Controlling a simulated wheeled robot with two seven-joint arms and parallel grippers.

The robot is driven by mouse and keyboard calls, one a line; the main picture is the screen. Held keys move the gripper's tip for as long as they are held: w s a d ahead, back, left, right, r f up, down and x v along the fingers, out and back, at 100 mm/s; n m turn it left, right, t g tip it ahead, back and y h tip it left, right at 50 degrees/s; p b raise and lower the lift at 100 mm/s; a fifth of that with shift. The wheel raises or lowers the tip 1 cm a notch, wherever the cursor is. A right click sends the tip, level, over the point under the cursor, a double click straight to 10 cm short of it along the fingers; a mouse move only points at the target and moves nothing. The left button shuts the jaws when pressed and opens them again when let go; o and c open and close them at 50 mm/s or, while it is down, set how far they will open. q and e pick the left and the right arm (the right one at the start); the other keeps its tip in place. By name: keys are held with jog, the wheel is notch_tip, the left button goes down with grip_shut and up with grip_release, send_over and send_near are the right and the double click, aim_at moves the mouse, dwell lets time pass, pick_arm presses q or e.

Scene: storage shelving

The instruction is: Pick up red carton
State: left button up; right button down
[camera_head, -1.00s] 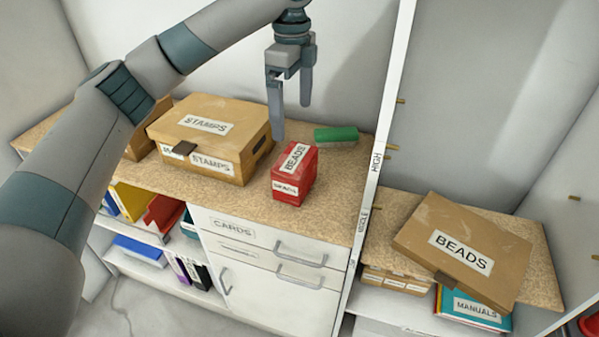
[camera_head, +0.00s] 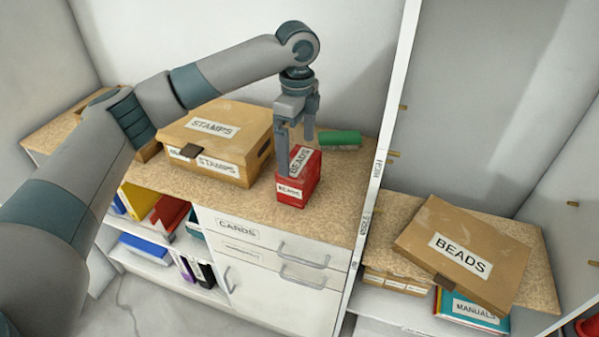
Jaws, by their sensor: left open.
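The red carton (camera_head: 298,190) stands upright on the speckled worktop (camera_head: 248,203), with white BEADS labels on its top and front. My left gripper (camera_head: 294,152) points down over the carton and is open. One finger hangs in front of the carton's upper left part and hides some of it. The other finger is at the carton's far top edge. I cannot tell whether either finger touches the carton. My right gripper is not in view.
A brown STAMPS box (camera_head: 222,140) stands left of the carton. A green block (camera_head: 339,138) lies close behind it on the right. A white upright (camera_head: 385,150) separates this worktop from the lower shelf with a brown BEADS box (camera_head: 465,248). The worktop's front is clear.

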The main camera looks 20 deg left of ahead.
aim_at(298, 161)
pick_arm(q)
jog(key=shift+f+p, duration=0.35)
jog(key=shift+f, duration=1.5)
jog(key=shift+d+f+p, duration=0.1)
jog(key=shift+f+p, duration=0.25)
jog(key=shift+p, duration=0.05)
notch_tip(298, 161, down, 3)
jog(key=shift+d+f+p, duration=0.1)
jog(key=shift+d+p, duration=0.05)
jog(key=shift+p, duration=0.6)
jog(key=shift+f, duration=0.65)
